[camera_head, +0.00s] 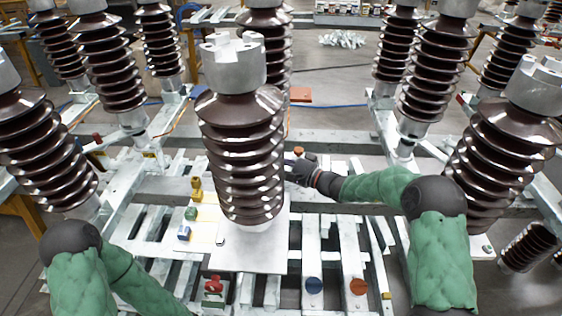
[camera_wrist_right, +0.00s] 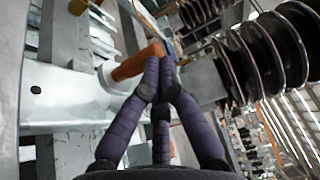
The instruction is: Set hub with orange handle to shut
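The orange handle (camera_wrist_right: 138,62) points up and right from a pale metal hub (camera_wrist_right: 112,78) in the right wrist view. In the head view, a small orange part (camera_head: 298,151) shows just above my right gripper (camera_head: 299,172), behind the central insulator. My right gripper's purple fingers (camera_wrist_right: 160,68) are drawn together at their tips. The handle's free end shows just beyond them, partly behind the left finger. I cannot tell whether they touch. My left arm comes in at the lower left of the head view; its gripper is out of view.
Tall brown ribbed insulators (camera_head: 240,140) stand in front and to both sides. Yellow (camera_head: 196,187), green (camera_head: 190,213), blue (camera_head: 184,232) and red (camera_head: 213,287) parts sit left of centre. Blue (camera_head: 313,285) and orange (camera_head: 358,286) discs sit on front rails.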

